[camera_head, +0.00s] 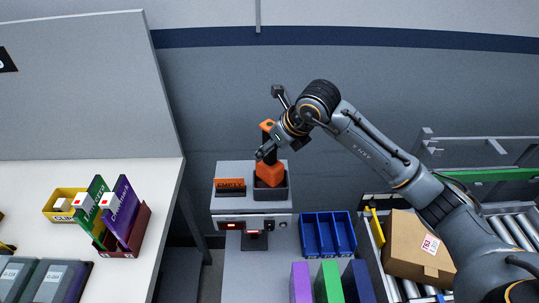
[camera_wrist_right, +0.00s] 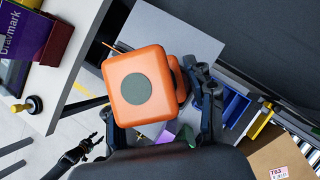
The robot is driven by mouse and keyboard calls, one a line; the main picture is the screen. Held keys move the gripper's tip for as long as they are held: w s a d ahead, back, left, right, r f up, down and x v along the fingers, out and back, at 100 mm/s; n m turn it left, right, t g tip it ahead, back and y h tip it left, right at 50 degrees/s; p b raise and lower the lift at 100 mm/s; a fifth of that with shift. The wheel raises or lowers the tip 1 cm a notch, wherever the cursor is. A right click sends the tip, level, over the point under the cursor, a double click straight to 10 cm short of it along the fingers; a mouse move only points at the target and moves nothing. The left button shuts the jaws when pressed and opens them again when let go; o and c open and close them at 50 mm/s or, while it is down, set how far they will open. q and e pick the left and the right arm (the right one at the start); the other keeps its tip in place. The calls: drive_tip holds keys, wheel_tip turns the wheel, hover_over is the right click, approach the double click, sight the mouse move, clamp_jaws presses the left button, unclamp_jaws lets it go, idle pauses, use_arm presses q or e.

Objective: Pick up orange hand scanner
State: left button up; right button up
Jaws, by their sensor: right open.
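The orange hand scanner (camera_head: 269,174) stands upright in a dark grey holder (camera_head: 282,189) on top of a grey stand. Its orange top with a round grey pad (camera_wrist_right: 135,89) fills the middle of the right wrist view. My right gripper (camera_head: 267,147) is at the scanner's upper part in the head view. In the right wrist view its dark fingers are open, one on each side of the scanner; contact cannot be told. A dark gripper, apparently my left one (camera_wrist_right: 92,146), hangs at the lower left of that view; its jaws are unclear.
The grey stand (camera_head: 250,203) also bears an orange "EMPTY" sign (camera_head: 230,184). Blue bins (camera_head: 328,234) and coloured upright binders (camera_head: 329,281) are to its right. A cardboard box (camera_head: 416,247) lies on the roller conveyor. A white table (camera_head: 120,180) with binders is left.

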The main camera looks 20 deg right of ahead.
drive_tip(key=shift+w+f, duration=0.1)
drive_tip(key=shift+f, duration=0.1)
clamp_jaws()
drive_tip(key=shift+r, duration=0.2)
